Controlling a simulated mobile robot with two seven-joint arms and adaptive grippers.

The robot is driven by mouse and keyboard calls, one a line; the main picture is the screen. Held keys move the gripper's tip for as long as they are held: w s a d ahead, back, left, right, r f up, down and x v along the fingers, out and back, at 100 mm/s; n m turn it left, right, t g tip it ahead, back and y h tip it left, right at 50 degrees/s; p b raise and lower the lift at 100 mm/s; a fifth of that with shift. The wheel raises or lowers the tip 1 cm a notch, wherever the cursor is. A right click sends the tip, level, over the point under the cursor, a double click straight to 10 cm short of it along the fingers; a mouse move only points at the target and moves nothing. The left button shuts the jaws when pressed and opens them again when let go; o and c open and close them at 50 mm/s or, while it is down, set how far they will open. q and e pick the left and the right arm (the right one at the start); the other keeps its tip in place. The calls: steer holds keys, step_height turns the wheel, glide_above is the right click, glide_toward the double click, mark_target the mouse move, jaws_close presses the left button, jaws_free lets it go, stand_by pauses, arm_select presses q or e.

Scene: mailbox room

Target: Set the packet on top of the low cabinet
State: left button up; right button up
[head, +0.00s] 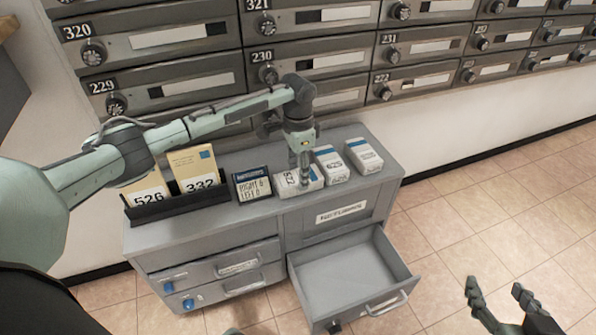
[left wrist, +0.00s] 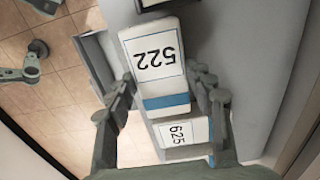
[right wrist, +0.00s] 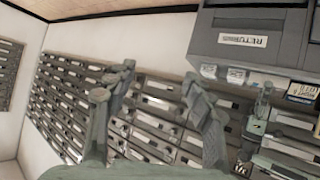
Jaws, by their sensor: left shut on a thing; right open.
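A white packet with a blue band, labelled 522 (left wrist: 153,55), is between the fingers of my left gripper (left wrist: 165,82). In the head view this packet (head: 288,181) is at the low cabinet's top, near the front edge. My left gripper (head: 302,172) comes down on it from above, shut on it and covering part of it. I cannot tell whether the packet rests on the top or is slightly raised. The low cabinet (head: 222,222) is grey and stands against the wall. My right gripper (head: 497,300) is open and empty, right of the cabinet, above the floor.
Two similar packets, one labelled 625 (head: 331,166) and another (head: 364,156), lie to the right on top. A dark sign (head: 252,184) and a rack (head: 175,207) of numbered envelopes stand left. An empty drawer (head: 345,275) sticks out below. Mailboxes (head: 190,75) line the wall.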

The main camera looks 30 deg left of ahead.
arm_select(q)
steer(key=o, duration=1.2)
steer(key=shift+f, duration=0.1)
steer(key=shift+o, duration=0.2)
